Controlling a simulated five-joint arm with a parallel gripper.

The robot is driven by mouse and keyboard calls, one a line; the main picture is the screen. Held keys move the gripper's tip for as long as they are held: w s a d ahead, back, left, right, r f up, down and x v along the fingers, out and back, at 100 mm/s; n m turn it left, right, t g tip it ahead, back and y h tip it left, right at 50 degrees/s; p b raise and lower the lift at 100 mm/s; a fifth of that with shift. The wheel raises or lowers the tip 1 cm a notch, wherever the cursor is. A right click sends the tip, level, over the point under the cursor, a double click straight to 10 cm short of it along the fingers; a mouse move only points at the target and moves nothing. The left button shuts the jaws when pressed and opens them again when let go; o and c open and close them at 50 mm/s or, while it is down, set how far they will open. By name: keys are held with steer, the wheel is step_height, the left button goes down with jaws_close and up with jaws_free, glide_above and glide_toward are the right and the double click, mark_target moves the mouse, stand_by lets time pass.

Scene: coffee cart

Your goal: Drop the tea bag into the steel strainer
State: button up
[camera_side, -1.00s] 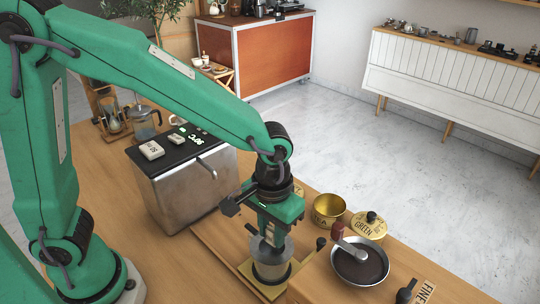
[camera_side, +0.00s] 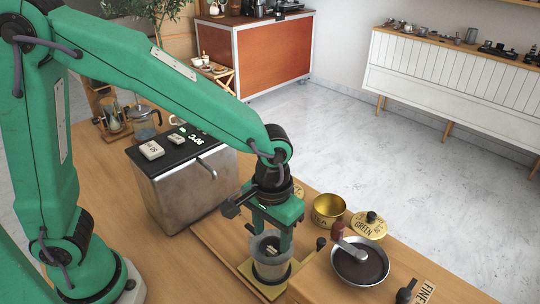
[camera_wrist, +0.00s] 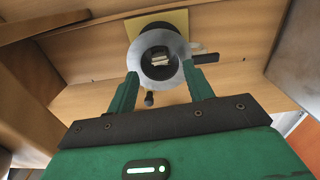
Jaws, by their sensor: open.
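The steel strainer (camera_side: 270,268) is a grey, open-topped cup with a flared rim, upright on a yellow base plate. It also shows in the wrist view (camera_wrist: 179,45). A small pale tea bag (camera_wrist: 160,60) lies inside the strainer, within its rim; it shows as a light patch in the side view (camera_side: 271,250). My gripper (camera_side: 269,240) is open and empty just above the strainer. In the wrist view the two green fingers (camera_wrist: 160,72) stand apart on either side of the strainer's mouth. The strainer's bottom is dark and partly hidden.
A steel box machine (camera_side: 190,185) with a black top stands left of the strainer. A brass tin (camera_side: 328,210), a lidded green-tea tin (camera_side: 368,226) and a dark round pan (camera_side: 360,268) stand to the right. Open wooden counter lies in front at left.

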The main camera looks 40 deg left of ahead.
step_height(320, 180, up, 8)
steer(key=shift+f, duration=0.15)
stand_by(0.4)
steer(key=s+a+r+t, duration=0.2)
steer(key=s+a, duration=0.2)
steer(key=a, duration=0.5)
steer(key=s+a+r+t, duration=0.3)
steer(key=s+a, duration=0.1)
steer(key=a, duration=0.6)
steer(key=shift+s+r+m+t, duration=0.3)
steer(key=shift+m, duration=0.1)
